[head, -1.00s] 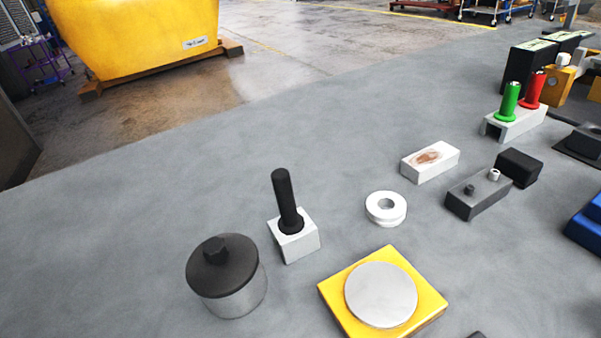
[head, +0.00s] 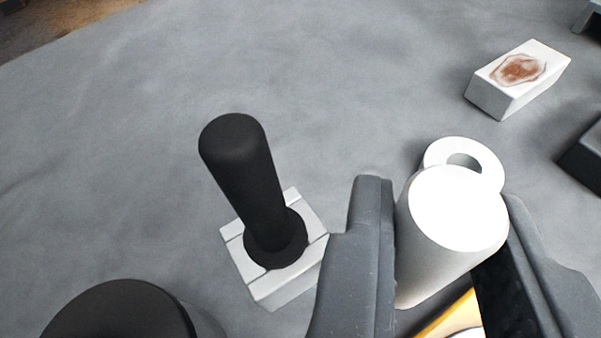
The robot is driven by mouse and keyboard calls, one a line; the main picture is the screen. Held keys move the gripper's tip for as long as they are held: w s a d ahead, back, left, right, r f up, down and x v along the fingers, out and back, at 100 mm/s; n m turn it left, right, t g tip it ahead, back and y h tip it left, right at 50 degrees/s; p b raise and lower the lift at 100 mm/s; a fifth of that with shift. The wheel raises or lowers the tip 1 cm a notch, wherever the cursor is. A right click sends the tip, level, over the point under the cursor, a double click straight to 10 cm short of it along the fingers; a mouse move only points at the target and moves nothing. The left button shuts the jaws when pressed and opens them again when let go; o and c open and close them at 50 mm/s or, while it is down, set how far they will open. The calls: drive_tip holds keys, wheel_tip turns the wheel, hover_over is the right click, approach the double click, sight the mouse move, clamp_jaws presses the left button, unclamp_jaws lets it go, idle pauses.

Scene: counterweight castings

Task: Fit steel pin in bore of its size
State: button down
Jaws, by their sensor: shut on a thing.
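My gripper (head: 440,195) is shut on a pale, smooth cylinder, which I take to be the steel pin (head: 455,215). Its flat round end faces up towards the camera, and it leans slightly in the view. A white ring (head: 482,153) with a round bore lies just beyond the pin, partly hidden by it. I cannot tell whether the bore matches the pin's size. The pin's lower end is partly covered by the jaws, and I cannot see it touching anything.
A black-handled tool (head: 245,180) stands upright in a pale block (head: 285,290), left of my gripper. A dark-lidded round can (head: 115,315) is at lower left. A yellow plate (head: 445,318) shows below the jaws. A white block with a brown stain (head: 515,85) lies upper right. The upper middle is clear.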

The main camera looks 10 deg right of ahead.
drive_tip(key=shift+w+f, duration=0.2)
drive_tip(key=w+d, duration=0.3)
drive_tip(key=w, duration=0.1)
drive_tip(key=w+d+f, duration=0.1)
drive_tip(key=w+d, duration=0.2)
drive_tip(key=w, duration=0.1)
drive_tip(key=w+d, duration=0.3)
drive_tip(key=w, duration=0.1)
drive_tip(key=shift+w+f, duration=0.2)
drive_tip(key=shift+w, duration=0.2)
drive_tip(key=shift+f+b, duration=0.65)
drive_tip(key=shift+f, duration=1.25)
drive_tip(key=shift+r, duration=0.1)
drive_tip(key=c, duration=1.3)
unclamp_jaws()
drive_tip(key=shift+o, duration=0.2)
